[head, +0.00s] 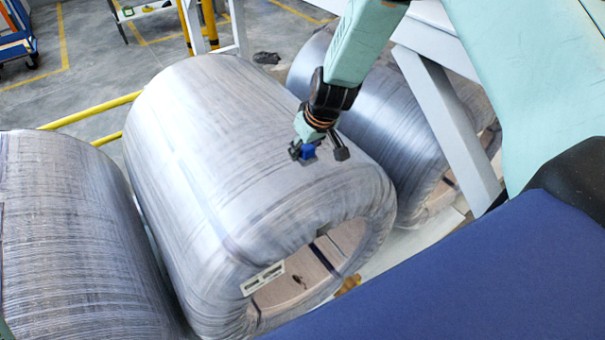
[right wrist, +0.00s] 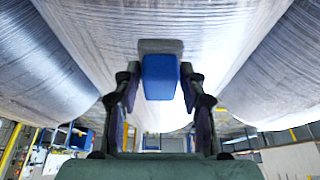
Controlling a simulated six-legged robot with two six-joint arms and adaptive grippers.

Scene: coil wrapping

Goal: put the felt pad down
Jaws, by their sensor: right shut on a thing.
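My right gripper (head: 318,151) comes down from the upper right in the head view, in front of the middle wrapped coil (head: 215,150). It is shut on the felt pad, a small blue block (head: 308,151) with a grey end. In the right wrist view the blue block (right wrist: 160,77) sits between the two fingers of the gripper (right wrist: 160,88). Its grey face (right wrist: 160,46) points away from me, toward the coil's wrapped surface (right wrist: 110,30). I cannot tell whether the pad touches the wrap. My left gripper is not in view.
Another wrapped coil (head: 75,240) lies close on the left, and one (head: 385,110) lies behind on the right. A white frame leg (head: 450,125) stands right of my gripper. Yellow rails (head: 90,112) run behind the coils. Open grey floor (head: 110,70) lies at the back left.

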